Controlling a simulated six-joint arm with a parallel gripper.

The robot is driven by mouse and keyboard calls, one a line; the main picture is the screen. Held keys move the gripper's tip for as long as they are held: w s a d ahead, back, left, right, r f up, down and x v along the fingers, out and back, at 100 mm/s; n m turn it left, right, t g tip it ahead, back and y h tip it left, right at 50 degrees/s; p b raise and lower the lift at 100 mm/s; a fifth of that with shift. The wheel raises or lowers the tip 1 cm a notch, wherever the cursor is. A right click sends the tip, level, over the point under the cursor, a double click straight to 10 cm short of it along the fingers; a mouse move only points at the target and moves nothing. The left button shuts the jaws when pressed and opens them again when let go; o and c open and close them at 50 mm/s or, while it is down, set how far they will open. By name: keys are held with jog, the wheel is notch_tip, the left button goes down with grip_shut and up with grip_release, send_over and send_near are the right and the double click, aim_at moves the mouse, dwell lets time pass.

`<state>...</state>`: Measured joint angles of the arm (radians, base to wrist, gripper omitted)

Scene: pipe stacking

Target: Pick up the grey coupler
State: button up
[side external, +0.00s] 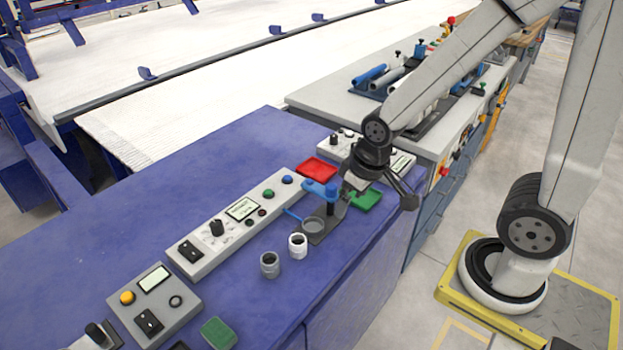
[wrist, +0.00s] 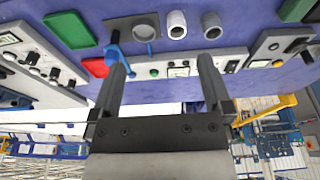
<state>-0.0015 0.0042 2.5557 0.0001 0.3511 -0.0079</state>
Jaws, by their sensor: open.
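The grey coupler (side external: 270,265) stands upright on the blue bench, left of and nearer the camera than a similar white coupler (side external: 298,246). In the wrist view, the grey coupler (wrist: 211,26) is at the top, right of the white coupler (wrist: 177,25). My gripper (side external: 376,201) is above the bench's right part, to the right of both couplers and apart from them. In the wrist view, my gripper (wrist: 162,63) has its two fingers spread, with nothing between them. Neither coupler is hidden.
A dark plate with a blue fixture (side external: 322,190) stands right of the couplers, close to my gripper. A red tray (side external: 318,169) and green tray (side external: 367,200) are near it. A long control panel (side external: 235,222) lies behind the couplers.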

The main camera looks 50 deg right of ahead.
jog(key=w, duration=0.1)
jog(key=n+g, duration=0.3)
jog(key=n, duration=1.3)
send_over(271, 258)
notch_tip(271, 258, down, 11)
jog(key=shift+s, duration=0.15)
jog(key=shift+f, duration=1.3)
jog(key=shift+f, duration=2.55)
jog(key=c, duration=1.3)
